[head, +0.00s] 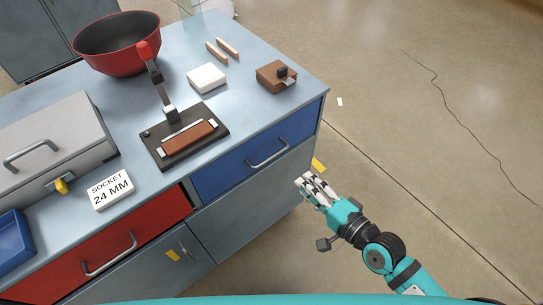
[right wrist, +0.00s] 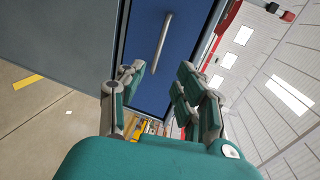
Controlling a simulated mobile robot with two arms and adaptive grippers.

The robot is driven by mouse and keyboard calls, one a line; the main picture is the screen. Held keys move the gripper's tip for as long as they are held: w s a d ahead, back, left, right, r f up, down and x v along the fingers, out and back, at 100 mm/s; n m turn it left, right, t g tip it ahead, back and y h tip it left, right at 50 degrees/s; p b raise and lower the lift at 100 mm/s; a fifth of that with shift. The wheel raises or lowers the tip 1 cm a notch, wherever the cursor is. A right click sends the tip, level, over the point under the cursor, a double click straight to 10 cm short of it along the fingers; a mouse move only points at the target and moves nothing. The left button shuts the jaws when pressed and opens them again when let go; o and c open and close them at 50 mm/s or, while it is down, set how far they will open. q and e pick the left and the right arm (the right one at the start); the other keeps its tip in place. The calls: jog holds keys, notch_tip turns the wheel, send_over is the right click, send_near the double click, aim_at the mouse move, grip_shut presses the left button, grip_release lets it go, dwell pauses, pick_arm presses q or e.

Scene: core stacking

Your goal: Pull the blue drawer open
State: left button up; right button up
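The blue drawer (head: 256,159) is in the workbench's front at the upper right, and looks closed. Its metal bar handle (head: 268,153) runs along the middle of its face. In the right wrist view the blue drawer front (right wrist: 182,60) lies ahead, with its handle (right wrist: 160,42) beyond the fingers. My right gripper (head: 312,187) is in front of the bench, to the right of and below the handle, apart from it. In the wrist view its fingers (right wrist: 158,95) are spread with nothing between them. My left gripper is not in view.
The red drawer (head: 120,245) with its handle is left of the blue one. A red pot (head: 115,45), a grey toolbox (head: 55,140), a black device (head: 185,137) and a brown block (head: 277,76) stand on the bench top (head: 240,108). The floor right of the bench is mostly clear.

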aim_at(271, 156)
jog(key=x, duration=1.4)
jog(key=shift+w+a, duration=0.15)
jog(key=shift+w, duration=0.1)
grip_shut()
